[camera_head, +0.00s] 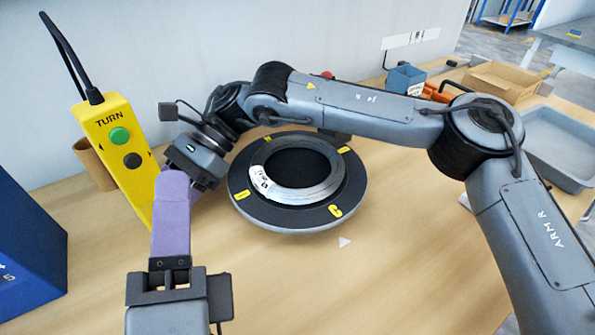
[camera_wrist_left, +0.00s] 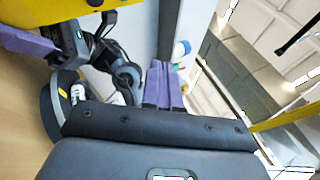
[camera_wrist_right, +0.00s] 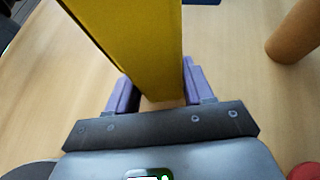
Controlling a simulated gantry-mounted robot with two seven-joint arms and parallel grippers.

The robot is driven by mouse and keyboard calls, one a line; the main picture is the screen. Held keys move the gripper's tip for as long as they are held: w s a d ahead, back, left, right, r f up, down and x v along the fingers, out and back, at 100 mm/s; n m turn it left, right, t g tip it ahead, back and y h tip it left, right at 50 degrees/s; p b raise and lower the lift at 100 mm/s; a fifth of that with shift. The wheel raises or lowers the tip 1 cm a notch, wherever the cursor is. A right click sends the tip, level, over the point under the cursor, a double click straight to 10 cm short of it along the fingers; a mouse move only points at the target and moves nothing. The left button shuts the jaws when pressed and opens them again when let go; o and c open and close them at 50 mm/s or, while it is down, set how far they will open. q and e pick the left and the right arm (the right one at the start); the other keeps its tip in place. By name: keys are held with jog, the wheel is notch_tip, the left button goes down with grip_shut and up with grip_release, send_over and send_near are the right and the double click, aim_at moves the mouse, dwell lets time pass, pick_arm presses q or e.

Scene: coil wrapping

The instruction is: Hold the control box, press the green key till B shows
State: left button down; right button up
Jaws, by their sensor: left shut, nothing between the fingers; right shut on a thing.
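A dark turntable (camera_head: 241,175) carries a silver coil ring (camera_head: 315,191). Its yellow C label (camera_head: 335,210) is nearest the white table triangle (camera_head: 344,242).
A blue box (camera_head: 25,250) stands at the left edge. A brown cylinder (camera_head: 92,163) is behind the control box. The front middle of the table is clear.

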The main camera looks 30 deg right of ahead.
pick_arm(q)
jog(key=shift+w+a, duration=0.4)
jog(key=shift+w, duration=0.95)
jog(key=shift+w+a, duration=0.35)
jog(key=shift+w, duration=0.95)
jog(key=shift+w+a, duration=0.4)
jog(key=shift+w, duration=0.95)
jog(key=shift+w+a, duration=0.15)
jog(key=shift+w, duration=0.5)
jog(key=shift+s, duration=0.65)
jog(key=shift+s+d, duration=0.1)
jog(key=shift+d, duration=0.1)
jog(key=shift+s+d, duration=0.25)
jog(key=shift+s, duration=0.7)
jog(key=shift+s+d, duration=0.25)
jog(key=shift+s, duration=0.65)
jog(key=shift+s+d, duration=0.25)
jog(key=shift+s, duration=0.7)
